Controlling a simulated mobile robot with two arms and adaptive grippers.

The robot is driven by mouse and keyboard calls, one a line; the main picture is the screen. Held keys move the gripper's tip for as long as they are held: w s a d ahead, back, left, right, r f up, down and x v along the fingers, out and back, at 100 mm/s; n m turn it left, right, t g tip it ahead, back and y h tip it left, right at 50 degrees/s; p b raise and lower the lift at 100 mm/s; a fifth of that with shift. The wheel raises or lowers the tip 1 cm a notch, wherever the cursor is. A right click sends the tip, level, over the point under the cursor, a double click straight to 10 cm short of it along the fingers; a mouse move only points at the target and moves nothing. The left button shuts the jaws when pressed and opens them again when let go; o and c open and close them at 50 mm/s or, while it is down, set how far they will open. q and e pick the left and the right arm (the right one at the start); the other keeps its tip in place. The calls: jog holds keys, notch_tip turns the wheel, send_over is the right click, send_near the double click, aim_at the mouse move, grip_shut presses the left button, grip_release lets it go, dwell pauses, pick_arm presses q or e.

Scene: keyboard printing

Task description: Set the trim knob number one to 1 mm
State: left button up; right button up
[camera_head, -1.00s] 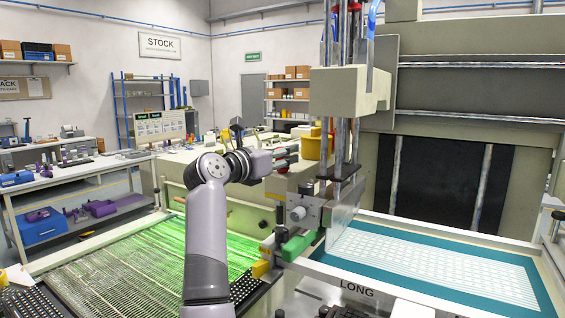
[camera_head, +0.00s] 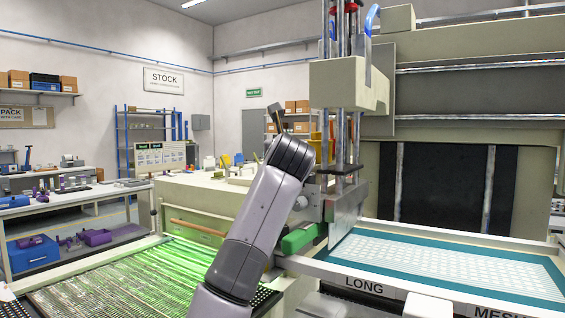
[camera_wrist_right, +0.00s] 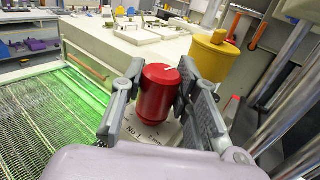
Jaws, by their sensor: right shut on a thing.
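The red trim knob (camera_wrist_right: 158,93) stands upright in the right wrist view, with a short white line on its top pointing toward the upper right. A white label (camera_wrist_right: 148,131) beneath it reads "No 1" and carries a mm marking, partly covered. My right gripper (camera_wrist_right: 158,96) has one grey finger on each side of the knob and is shut on it. In the head view my right arm rises from the bottom and hides the knob. Only a dark piece of the right gripper (camera_head: 275,117) shows there, past the wrist. My left gripper is not in view.
A yellow cylinder (camera_wrist_right: 214,55) stands close to the right of the knob, near metal rods (camera_wrist_right: 285,80). The glowing green mesh bed (camera_head: 150,275) lies to the left. A framed teal screen (camera_head: 420,259) and a green handle (camera_head: 299,238) are to the right of the arm.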

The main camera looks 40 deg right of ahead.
jog(key=shift+r+y, duration=0.1)
jog(key=shift+y, duration=0.2)
jog(key=o, duration=1.2)
jog(key=v, duration=1.2)
jog(key=shift+f, duration=0.3)
